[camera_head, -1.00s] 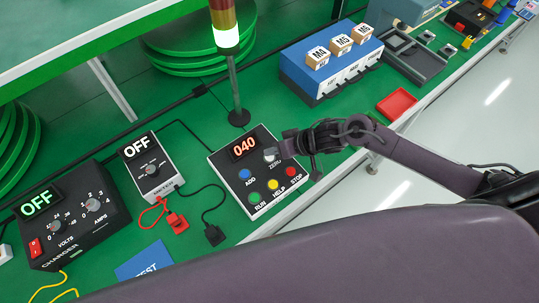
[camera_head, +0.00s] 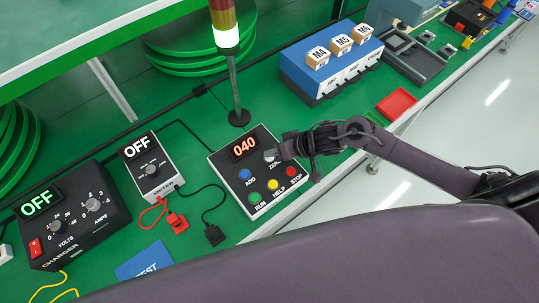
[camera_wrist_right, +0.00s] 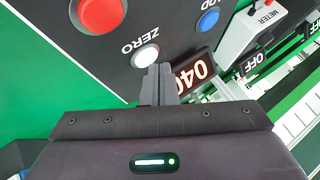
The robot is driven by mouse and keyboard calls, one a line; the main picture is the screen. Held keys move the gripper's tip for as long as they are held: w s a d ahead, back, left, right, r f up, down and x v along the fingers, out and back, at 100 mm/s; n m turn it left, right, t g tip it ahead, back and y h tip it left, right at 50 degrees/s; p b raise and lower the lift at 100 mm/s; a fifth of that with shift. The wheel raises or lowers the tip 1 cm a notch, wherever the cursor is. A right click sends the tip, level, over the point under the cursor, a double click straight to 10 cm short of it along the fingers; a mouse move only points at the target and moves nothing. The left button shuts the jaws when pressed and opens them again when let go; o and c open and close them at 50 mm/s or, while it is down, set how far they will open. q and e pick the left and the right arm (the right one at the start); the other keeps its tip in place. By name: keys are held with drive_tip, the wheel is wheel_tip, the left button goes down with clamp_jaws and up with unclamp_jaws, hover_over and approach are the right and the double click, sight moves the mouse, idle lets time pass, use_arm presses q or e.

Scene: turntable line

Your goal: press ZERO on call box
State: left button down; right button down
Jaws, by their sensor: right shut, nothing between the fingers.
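The call box (camera_head: 225,169) is a white and black panel on the green bench. Its display (camera_head: 243,147) reads 040. It has a blue ADD button (camera_head: 245,174), a white ZERO button (camera_head: 270,156), and green RUN, yellow HELP and red STOP buttons. My right gripper (camera_head: 284,150) is shut and empty, its tips beside the ZERO button. In the right wrist view the shut fingers (camera_wrist_right: 158,72) lie close to the white ZERO button (camera_wrist_right: 145,56), partly overlapping its edge. I cannot tell whether they touch it. My left gripper is not in view.
A black charger (camera_head: 72,222) and a grey meter (camera_head: 152,168), both showing OFF, stand left of the box with loose cables. A light tower pole (camera_head: 235,88) rises behind it. A blue block holder (camera_head: 330,70) and red tray (camera_head: 397,104) are to the right.

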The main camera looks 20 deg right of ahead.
drive_tip(key=shift+f, duration=0.35)
idle(0.6)
drive_tip(key=shift+r, duration=0.1)
drive_tip(key=shift+r+p, duration=0.7)
drive_tip(key=shift+p, duration=0.25)
wheel_tip(320, 180, up, 5)
drive_tip(key=p, duration=0.5)
drive_tip(key=shift+p, duration=0.4)
drive_tip(key=shift+d, duration=0.1)
